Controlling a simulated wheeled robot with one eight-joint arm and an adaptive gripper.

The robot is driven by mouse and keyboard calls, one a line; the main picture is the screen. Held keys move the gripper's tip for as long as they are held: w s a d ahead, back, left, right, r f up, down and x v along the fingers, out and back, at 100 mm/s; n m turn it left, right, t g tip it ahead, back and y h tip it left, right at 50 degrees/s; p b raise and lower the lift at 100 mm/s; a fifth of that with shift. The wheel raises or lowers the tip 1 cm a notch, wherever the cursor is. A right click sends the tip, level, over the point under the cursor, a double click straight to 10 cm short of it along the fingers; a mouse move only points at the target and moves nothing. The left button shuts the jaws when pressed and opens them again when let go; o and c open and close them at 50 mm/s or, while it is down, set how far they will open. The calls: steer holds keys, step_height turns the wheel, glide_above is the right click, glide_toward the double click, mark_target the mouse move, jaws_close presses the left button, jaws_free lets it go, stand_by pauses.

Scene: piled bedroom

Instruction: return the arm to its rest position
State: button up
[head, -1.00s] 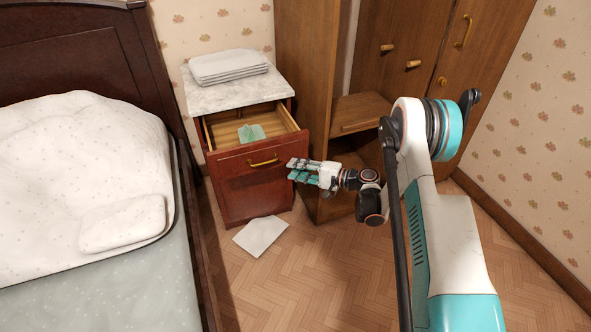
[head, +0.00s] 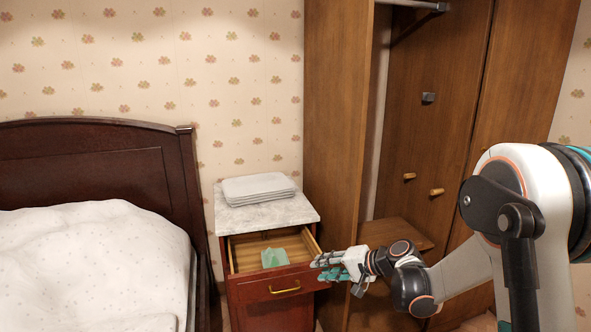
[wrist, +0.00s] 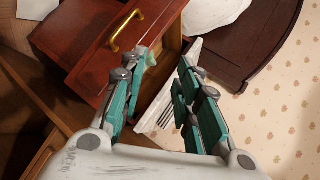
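My gripper (head: 325,266) is at the right front corner of the open nightstand drawer in the head view, and I cannot tell whether it touches it. In the wrist view its two teal fingers (wrist: 168,72) stand apart with nothing held between them. My arm (head: 480,265) reaches in from the right, bent at the elbow. The drawer (head: 262,289) is pulled out and holds a pale green cloth (head: 274,258). The drawer front with its brass handle (wrist: 126,31) shows beside the fingers in the wrist view.
A folded white stack (head: 259,188) lies on the nightstand's marble top (head: 265,215). A wooden wardrobe (head: 338,120) stands open close to the right, with a low shelf (head: 398,234) behind my wrist. The bed (head: 95,262) is at the left. A white item (wrist: 37,8) lies on the floor.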

steer(key=s+d+r+n+h, duration=0.1)
steer(key=s+d+r+h, duration=0.1)
steer(key=s+r, duration=0.5)
steer(key=s+d+r+n+h, duration=0.1)
steer(key=s+d+r+h, duration=0.2)
steer(key=s, duration=0.6)
steer(key=s+d+n+h, duration=0.1)
steer(key=s+d+h, duration=0.1)
steer(key=s, duration=0.7)
steer(key=s+d+r+n+h, duration=0.1)
steer(key=s+d, duration=0.3)
steer(key=s, duration=0.6)
steer(key=shift+s+d+r+n+h, duration=0.15)
steer(key=shift+s+r+n+h, duration=0.15)
steer(key=shift+n+h, duration=0.5)
